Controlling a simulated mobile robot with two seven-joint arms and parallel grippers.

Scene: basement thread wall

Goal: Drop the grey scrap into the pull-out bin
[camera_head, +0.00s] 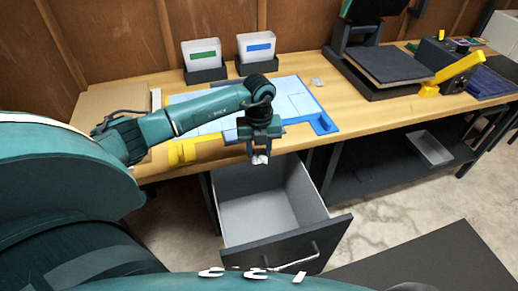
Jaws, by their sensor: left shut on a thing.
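My left gripper (260,154) points down from the left arm and is shut on a small pale grey scrap (260,159). It holds the scrap in front of the bench edge, over the back part of the pull-out bin in the picture. The pull-out bin (263,202) is open below the bench. Its grey inside looks empty, and its dark front panel has a metal handle (296,260). My right gripper is not in view.
The wooden bench (370,112) carries a blue mat (290,92), yellow pieces (195,150), two white bins with green (203,54) and blue (257,46) labels, and a dark machine (385,70). A grey tray (429,148) sits on the lower shelf.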

